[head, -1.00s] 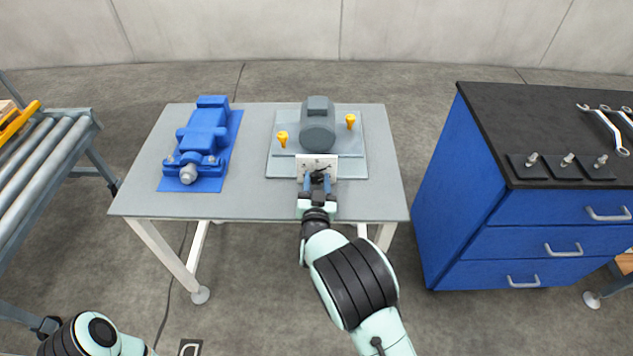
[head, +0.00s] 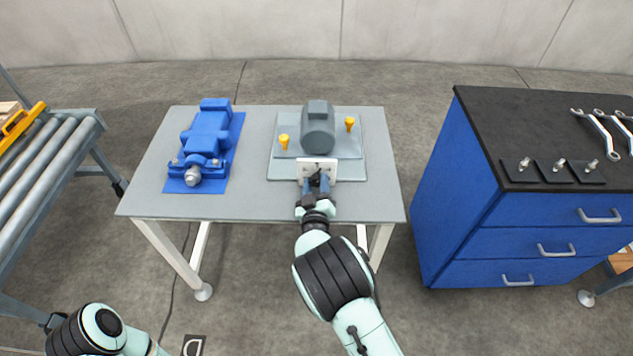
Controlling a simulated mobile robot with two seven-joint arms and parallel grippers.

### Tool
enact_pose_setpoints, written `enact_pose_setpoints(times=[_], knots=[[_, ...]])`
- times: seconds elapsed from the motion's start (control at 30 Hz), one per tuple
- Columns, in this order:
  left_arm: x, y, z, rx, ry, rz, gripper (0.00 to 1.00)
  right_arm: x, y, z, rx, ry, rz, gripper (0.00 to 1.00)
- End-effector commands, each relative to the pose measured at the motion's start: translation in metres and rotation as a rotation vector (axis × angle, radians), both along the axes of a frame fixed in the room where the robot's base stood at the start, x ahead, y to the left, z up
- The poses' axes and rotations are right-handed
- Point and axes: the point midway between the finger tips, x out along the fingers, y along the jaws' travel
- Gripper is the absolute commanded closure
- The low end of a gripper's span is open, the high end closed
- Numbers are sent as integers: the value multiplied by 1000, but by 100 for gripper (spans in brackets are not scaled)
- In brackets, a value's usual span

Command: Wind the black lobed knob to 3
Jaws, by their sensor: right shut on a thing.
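The black lobed knob (head: 316,179) is on the front of a pale plate (head: 326,165) at the front of the grey motor unit on the table.
The grey motor (head: 318,128) stands on a plate with two yellow knobs (head: 350,124). A blue machine (head: 206,140) is at the table's left. A blue cabinet (head: 470,200) with wrenches stands right, a roller conveyor (head: 35,180) left. The table's front corners are clear.

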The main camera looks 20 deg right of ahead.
Motion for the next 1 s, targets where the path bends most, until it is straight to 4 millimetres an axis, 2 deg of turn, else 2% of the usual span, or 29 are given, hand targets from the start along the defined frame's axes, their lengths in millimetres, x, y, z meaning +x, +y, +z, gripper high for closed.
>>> enact_pose_setpoints(times=[0.2,0.5,1.0], knots=[[-3,0,8,-2,10,-2,57,0,1,0,-175,52,0,87],[-5,0,13,-3,19,-4,57,0,1,-1,-336,98,0,87],[-6,0,14,-3,23,-4,57,0,0,-2,-400,117,0,87]])
